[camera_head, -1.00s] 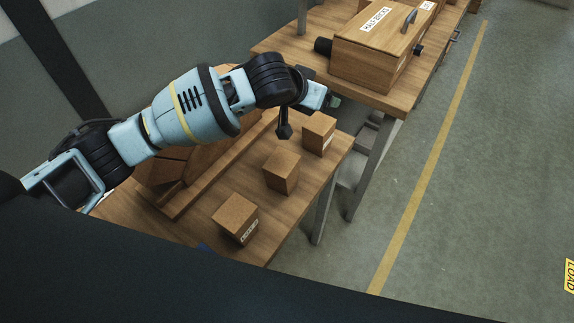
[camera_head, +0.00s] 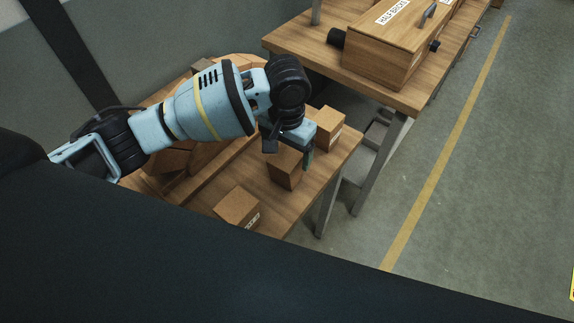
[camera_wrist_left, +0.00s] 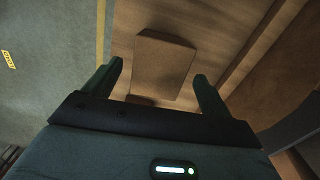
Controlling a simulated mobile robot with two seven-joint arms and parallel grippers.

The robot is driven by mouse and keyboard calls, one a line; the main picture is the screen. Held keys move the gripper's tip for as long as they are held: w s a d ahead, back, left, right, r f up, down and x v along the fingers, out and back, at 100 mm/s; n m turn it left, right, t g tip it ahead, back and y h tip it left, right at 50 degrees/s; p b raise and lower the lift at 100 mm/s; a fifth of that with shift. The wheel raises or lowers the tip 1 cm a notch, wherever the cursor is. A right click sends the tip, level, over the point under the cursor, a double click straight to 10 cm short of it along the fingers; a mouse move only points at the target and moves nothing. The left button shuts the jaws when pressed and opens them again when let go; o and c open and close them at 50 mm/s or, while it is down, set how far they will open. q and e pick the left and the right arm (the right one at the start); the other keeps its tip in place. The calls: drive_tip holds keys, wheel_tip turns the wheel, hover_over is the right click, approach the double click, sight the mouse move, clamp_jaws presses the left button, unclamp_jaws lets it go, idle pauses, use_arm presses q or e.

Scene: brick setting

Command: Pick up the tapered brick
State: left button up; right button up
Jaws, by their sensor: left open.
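Three brown bricks stand in a row on the wooden table. The middle one (camera_head: 286,172) shows no label and looks like the tapered brick; its top is partly hidden by my gripper. My left gripper (camera_head: 291,156) points down over it and is open. In the left wrist view, the brick (camera_wrist_left: 164,66) lies ahead between the two spread fingers (camera_wrist_left: 158,74), and its outline narrows to one side. The fingers do not visibly grip it. My right gripper is not in view.
A labelled brick (camera_head: 238,206) stands nearer and another (camera_head: 328,128) stands farther back, close to my gripper. A wooden ledge (camera_head: 208,176) runs along the left of the bricks. A second table (camera_head: 290,42) holds a labelled wooden box (camera_head: 385,48). Open floor lies to the right.

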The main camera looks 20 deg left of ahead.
use_arm(q)
drive_tip(key=shift+f+b, duration=0.3)
drive_tip(key=shift+f, duration=2.75)
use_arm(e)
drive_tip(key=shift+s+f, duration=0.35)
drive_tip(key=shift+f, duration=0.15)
use_arm(q)
drive_tip(key=shift+w, duration=0.1)
drive_tip(key=c, duration=1.2)
drive_tip(key=shift+r, duration=0.1)
drive_tip(key=shift+c, duration=0.2)
wheel_tip(320, 180, up, 9)
drive_tip(key=shift+d+f+p, duration=0.1)
drive_tip(key=shift+p, duration=0.5)
drive_tip(key=shift+r, duration=0.5)
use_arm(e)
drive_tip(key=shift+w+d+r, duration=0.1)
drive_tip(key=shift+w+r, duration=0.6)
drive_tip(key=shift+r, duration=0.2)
